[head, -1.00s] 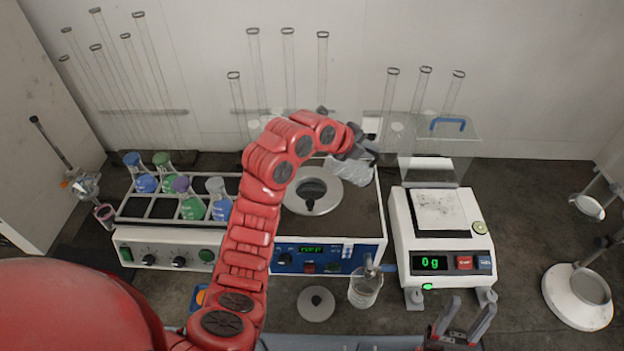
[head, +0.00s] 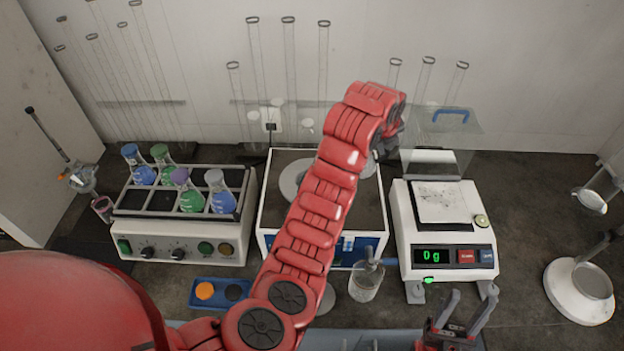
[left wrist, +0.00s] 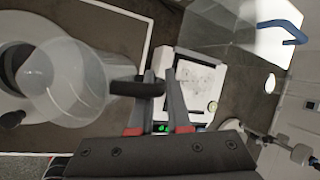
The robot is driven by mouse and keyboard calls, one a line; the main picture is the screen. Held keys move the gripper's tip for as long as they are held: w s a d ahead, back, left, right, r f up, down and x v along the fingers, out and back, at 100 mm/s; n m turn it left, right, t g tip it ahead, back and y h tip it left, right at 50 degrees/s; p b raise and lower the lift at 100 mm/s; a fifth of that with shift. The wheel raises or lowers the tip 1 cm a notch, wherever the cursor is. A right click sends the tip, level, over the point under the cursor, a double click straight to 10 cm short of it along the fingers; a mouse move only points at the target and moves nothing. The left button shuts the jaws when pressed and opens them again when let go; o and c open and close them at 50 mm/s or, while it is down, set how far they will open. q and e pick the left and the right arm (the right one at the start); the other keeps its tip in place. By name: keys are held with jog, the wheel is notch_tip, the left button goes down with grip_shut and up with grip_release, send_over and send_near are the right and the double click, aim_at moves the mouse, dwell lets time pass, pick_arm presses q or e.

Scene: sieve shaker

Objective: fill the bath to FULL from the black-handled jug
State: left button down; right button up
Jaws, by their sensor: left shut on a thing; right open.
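The bath (head: 375,210) is a white box with a dark top and a pale ring (head: 288,180) around its opening. My arm covers much of it and its front display. My left gripper (head: 384,142), partly behind my arm, is above the bath's back right. In the left wrist view this gripper (left wrist: 164,92) is shut on the black handle of the clear jug (left wrist: 75,88). The jug overlaps part of the ring there; its height, tilt and water level are unclear. The jug is hidden in the head view. My right gripper (head: 462,308) is open and empty at the front.
A balance (head: 440,255) reading 0 g stands right of the bath, with a clear shield behind. A flask rack (head: 185,240) stands left. A clear bottle (head: 366,284) stands in front of the bath. A grey lid (head: 327,300) is partly hidden by my arm.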

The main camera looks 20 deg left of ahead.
pick_arm(q)
jog(key=shift+w+d+f+m+g+y+p, duration=0.2)
jog(key=shift+d+y+p, duration=0.3)
jog(key=shift+p, duration=0.6)
jog(key=shift+w+d+f+m+g+y+p, duration=0.1)
jog(key=shift+d+g+y+p, duration=0.35)
jog(key=shift+p, duration=0.6)
jog(key=shift+f+y, duration=0.25)
jog(key=shift+d+f+g+y, duration=0.15)
jog(key=shift+d+f+y, duration=0.15)
jog(key=shift+f, duration=0.25)
jog(key=shift+d+f+g+y, duration=0.1)
jog(key=shift+d+f+y, duration=0.1)
jog(key=shift+f+y, duration=0.25)
jog(key=shift+f, duration=0.1)
